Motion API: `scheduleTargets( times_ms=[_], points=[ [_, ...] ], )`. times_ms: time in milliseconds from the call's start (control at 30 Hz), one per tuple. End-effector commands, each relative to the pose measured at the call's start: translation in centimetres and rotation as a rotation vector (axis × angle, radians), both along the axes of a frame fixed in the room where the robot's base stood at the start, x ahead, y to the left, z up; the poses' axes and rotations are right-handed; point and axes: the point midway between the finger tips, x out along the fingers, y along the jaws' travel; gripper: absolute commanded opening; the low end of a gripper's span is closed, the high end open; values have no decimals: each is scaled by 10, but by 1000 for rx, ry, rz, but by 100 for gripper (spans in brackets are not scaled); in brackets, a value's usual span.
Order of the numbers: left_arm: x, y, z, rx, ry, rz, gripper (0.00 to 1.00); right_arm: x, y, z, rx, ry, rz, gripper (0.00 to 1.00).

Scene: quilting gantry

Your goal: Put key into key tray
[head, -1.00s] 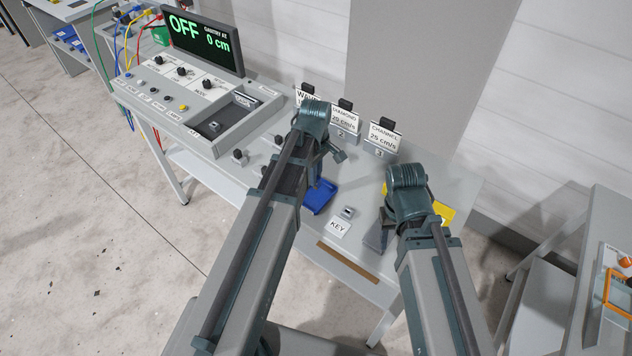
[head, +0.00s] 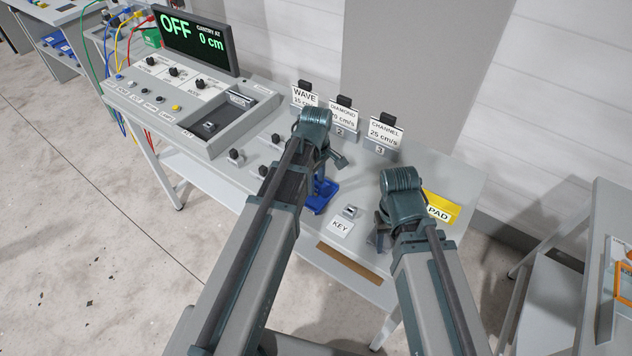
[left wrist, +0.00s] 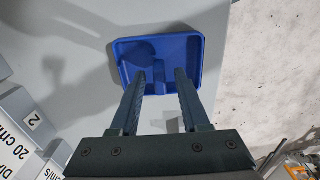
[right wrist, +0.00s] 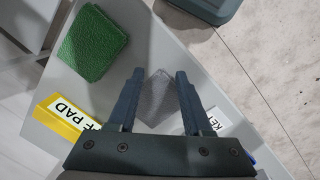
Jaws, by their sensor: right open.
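A shallow blue tray (head: 322,196) lies on the grey table, partly behind my left arm; in the left wrist view it (left wrist: 197,50) looks empty. My left gripper (left wrist: 158,75) is open, its fingers pointing at the tray's near edge with nothing seen between them. A white KEY label (head: 341,227) lies at the table's front, with a small grey block (head: 350,211) behind it. I cannot make out a key there. My right gripper (right wrist: 156,74) is open to the right of the label. A grey mesh-like patch shows between its fingers; I cannot tell what it is.
A yellow PAD sign (head: 439,211) stands right of my right gripper. A green pad (right wrist: 93,43) lies nearby. WAVE, DIAMOND and CHANNEL signs (head: 385,130) line the back. A control panel (head: 180,84) with a screen reading OFF, 0 cm stands left.

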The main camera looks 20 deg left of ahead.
Motion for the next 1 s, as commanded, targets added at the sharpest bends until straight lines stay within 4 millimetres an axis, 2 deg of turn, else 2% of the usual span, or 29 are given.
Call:
scheduleTargets(
  times_ms=[267, 467, 1000],
  points=[
    [0, 0, 3, 0, 0, 0, 46, 0, 0, 3, 0, 0, 0, 50],
    [0, 0, 18, 0, 0, 0, 46, 0, 0, 18, 0, 0, 0, 50],
    [0, 0, 98, 0, 0, 0, 46, 0, 0, 98, 0, 0, 2, 50]
  ],
)
